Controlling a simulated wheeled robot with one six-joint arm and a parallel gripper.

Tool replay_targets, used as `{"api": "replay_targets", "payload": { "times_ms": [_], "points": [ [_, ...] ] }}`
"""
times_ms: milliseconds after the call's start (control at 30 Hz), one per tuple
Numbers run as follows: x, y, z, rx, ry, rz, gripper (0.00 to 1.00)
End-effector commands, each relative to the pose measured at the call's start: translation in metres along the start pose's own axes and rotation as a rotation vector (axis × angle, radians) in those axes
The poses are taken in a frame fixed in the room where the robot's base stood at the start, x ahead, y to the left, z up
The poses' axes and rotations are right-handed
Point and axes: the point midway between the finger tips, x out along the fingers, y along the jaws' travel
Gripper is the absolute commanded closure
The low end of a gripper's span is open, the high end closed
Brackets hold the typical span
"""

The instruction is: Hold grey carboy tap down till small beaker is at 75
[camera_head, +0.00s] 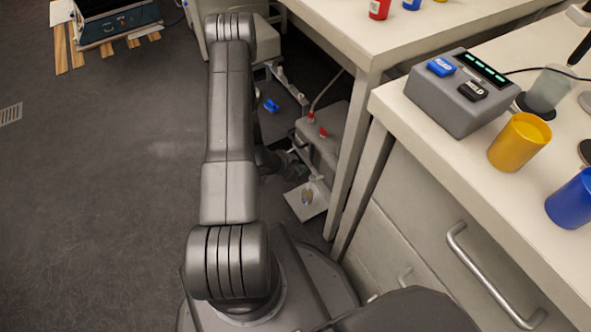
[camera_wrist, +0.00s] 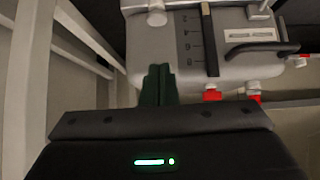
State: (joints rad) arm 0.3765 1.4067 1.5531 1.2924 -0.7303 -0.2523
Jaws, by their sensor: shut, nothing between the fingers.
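The grey carboy (camera_head: 325,150) stands low beside the table leg. It fills the top of the wrist view (camera_wrist: 178,55), with a dark level strip and scale marks. A red tap (camera_wrist: 212,96) is under its edge, with another red piece (camera_wrist: 255,98) to the right. My gripper (camera_wrist: 159,70) is shut and empty, its fingertips at the carboy's lower edge, left of the red taps. I cannot tell whether it touches anything. In the head view a small clear vessel, perhaps the small beaker (camera_head: 307,197), is on a pale square plate; its level is unreadable.
A white table leg (camera_head: 352,150) stands just right of the carboy. A blue tap (camera_head: 271,105) shows behind my arm. On the right bench are a grey control box (camera_head: 462,95), a yellow cup (camera_head: 519,143) and a blue cup (camera_head: 573,201).

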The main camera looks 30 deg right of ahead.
Motion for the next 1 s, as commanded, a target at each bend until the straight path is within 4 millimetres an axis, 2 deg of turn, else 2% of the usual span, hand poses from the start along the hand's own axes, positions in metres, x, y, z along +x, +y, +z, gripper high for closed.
{"api": "replay_targets", "payload": {
  "times_ms": [33, 200, 333, 533, 1000],
  "points": [
    [0.016, 0.001, 0.003, 0.002, 0.0, 0.003, 1.0],
    [0.051, 0.001, 0.003, 0.002, -0.001, 0.002, 1.0],
    [0.066, 0.001, 0.017, -0.002, -0.002, 0.001, 1.0],
    [0.077, 0.001, 0.028, -0.001, -0.001, 0.0, 1.0],
    [0.08, 0.0, 0.031, -0.001, -0.001, 0.0, 1.0]
  ]
}}
